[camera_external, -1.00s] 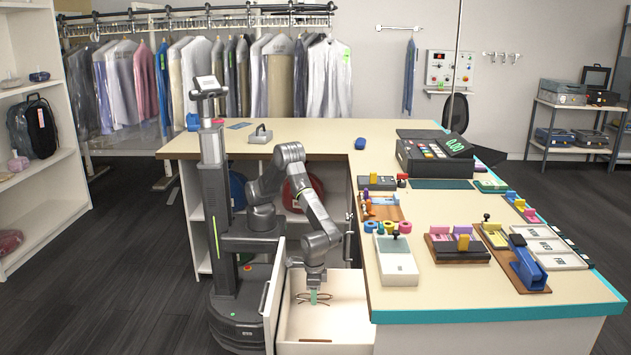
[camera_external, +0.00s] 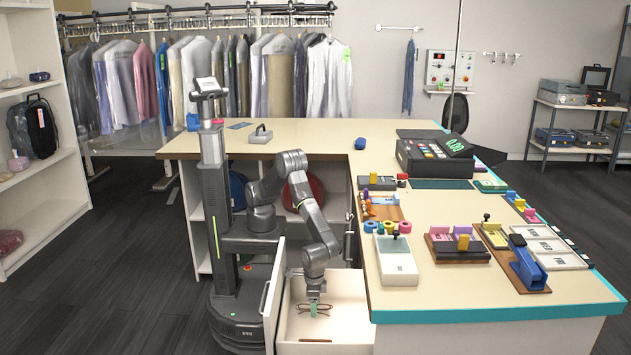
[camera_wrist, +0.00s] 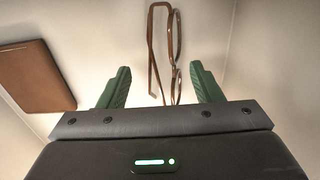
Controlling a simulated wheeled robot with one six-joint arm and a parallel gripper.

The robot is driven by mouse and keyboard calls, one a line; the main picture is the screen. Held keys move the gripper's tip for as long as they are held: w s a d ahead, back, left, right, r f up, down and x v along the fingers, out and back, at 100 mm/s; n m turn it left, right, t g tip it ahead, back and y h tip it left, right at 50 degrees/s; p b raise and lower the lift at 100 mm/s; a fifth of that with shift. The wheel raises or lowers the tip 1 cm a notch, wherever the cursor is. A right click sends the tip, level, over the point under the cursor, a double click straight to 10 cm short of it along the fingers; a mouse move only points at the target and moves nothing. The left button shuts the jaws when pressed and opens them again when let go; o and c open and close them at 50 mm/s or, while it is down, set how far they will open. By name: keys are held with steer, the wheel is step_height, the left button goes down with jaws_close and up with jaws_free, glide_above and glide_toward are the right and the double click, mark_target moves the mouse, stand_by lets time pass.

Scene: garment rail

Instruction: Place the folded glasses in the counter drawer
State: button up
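The folded glasses (camera_wrist: 171,40) have a thin brown frame and are inside the open counter drawer (camera_external: 345,300). In the external view the glasses (camera_external: 327,306) are at my fingertips, low in the drawer. My gripper (camera_external: 314,311) reaches down into the drawer. In the wrist view my gripper (camera_wrist: 160,68) has its two green fingers spread apart. The glasses lie between and beyond them, with a visible gap on each side. They appear to rest on the pale drawer floor, though exact contact is hard to tell.
A flat brown item (camera_wrist: 37,76) lies to the left of the glasses in the wrist view. The drawer walls stand close around my gripper. The counter (camera_external: 400,305) to the right holds a white box (camera_external: 397,262), a cash register (camera_external: 432,158) and several small items.

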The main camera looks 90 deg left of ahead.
step_height(320, 180, up, 12)
steer(key=p, duration=0.1)
steer(key=shift+r, duration=0.15)
stand_by(0.3)
